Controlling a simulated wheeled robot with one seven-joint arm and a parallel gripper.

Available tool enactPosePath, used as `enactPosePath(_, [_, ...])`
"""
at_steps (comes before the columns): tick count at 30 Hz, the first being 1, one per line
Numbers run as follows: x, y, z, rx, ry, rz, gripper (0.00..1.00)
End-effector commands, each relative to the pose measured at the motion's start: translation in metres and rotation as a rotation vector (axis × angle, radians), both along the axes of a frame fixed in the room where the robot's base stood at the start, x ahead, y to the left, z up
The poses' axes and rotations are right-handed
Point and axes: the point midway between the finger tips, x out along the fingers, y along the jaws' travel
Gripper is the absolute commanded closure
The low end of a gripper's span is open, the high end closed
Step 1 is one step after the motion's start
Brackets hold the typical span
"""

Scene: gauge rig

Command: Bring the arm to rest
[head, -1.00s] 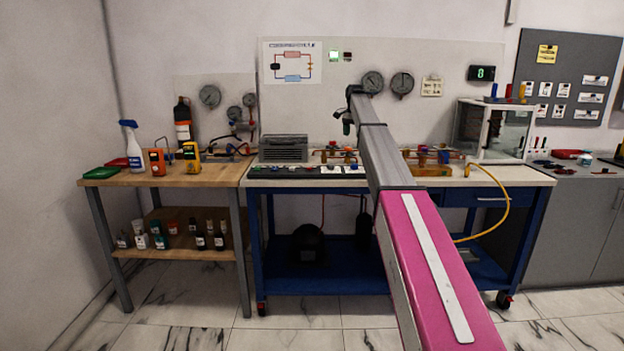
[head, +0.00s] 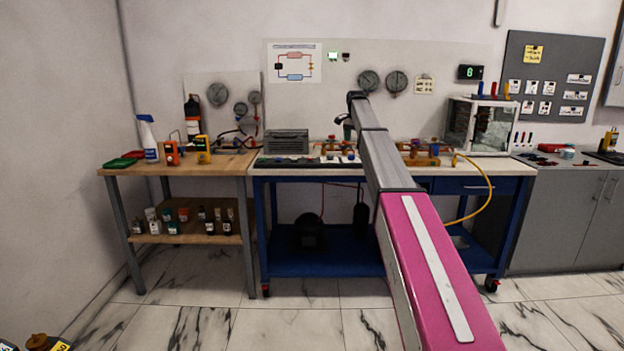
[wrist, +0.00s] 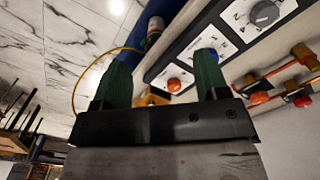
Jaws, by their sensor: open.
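My arm reaches forward from the lower right of the head view, its pink and grey links (head: 385,160) stretched out toward the blue workbench (head: 325,263). My gripper shows in the wrist view (wrist: 160,78), with its two dark green fingers spread apart and nothing between them. Beyond the fingers lie a control panel with a red button (wrist: 174,85) and a grey knob (wrist: 264,13). In the head view the gripper end (head: 346,122) is small and mostly hidden by the arm, above the bench top.
A wooden table (head: 180,165) with a spray bottle (head: 148,138) stands left. A glass-sided case (head: 482,125) and yellow hose (head: 488,190) are at the bench's right. Copper pipes with valves (wrist: 285,83) run close to the gripper. The floor before the bench is clear.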

Motion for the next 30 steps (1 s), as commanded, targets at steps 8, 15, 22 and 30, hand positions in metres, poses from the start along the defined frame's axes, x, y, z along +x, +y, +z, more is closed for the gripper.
enactPosePath(8, [-0.037,0.000,-0.056,0.001,0.002,0.056,0.32])
enactPosePath(15, [-0.092,0.000,-0.129,0.000,0.003,0.140,0.32])
enactPosePath(22, [-0.193,0.000,-0.237,0.001,0.004,0.281,0.32])
enactPosePath(30, [-0.330,0.000,-0.341,0.000,0.002,0.465,0.32])
